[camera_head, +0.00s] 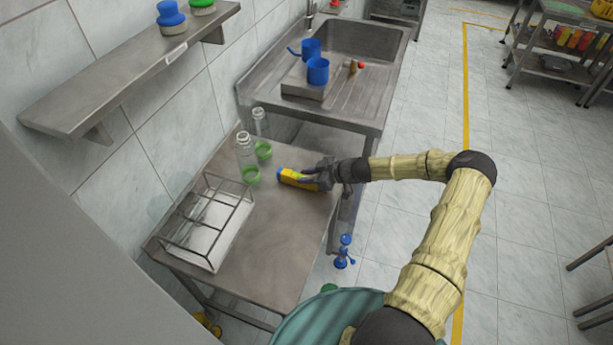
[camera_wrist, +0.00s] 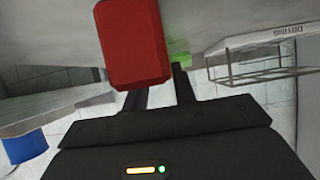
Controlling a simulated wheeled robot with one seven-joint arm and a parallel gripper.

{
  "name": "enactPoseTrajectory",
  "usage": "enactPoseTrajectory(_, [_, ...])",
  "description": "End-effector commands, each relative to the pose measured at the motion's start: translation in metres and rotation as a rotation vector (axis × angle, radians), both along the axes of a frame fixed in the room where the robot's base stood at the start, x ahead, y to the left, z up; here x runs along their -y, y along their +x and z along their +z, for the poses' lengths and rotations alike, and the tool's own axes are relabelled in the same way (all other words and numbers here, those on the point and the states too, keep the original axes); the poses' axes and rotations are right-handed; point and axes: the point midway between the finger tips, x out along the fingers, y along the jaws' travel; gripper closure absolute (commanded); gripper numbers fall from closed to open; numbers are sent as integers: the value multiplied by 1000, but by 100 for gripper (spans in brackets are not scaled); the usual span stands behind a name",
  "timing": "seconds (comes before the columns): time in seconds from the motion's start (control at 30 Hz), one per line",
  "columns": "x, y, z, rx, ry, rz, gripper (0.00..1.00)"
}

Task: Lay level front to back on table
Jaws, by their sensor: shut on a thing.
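A yellow level (camera_head: 298,179) with a blue end is in my gripper (camera_head: 312,178), over the right part of the steel table (camera_head: 265,235). In the head view its blue end points left, away from my arm. I cannot tell whether it touches the table top. In the wrist view a red block-shaped end (camera_wrist: 133,42) fills the space in front of my gripper (camera_wrist: 160,88); it looks like the level's near end. My fingers are shut on the level and hide part of it in the head view.
A wire drying rack (camera_head: 207,222) stands at the table's left. A sink unit (camera_head: 365,45) with blue cups (camera_head: 318,70) adjoins behind. The table's front middle is bare.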

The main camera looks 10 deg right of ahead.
Motion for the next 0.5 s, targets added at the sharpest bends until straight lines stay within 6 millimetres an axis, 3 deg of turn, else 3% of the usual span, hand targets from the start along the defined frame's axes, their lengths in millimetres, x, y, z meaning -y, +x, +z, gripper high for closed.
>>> enactPoseTrajectory(0.5, [0,0,-6,2,0,1,100])
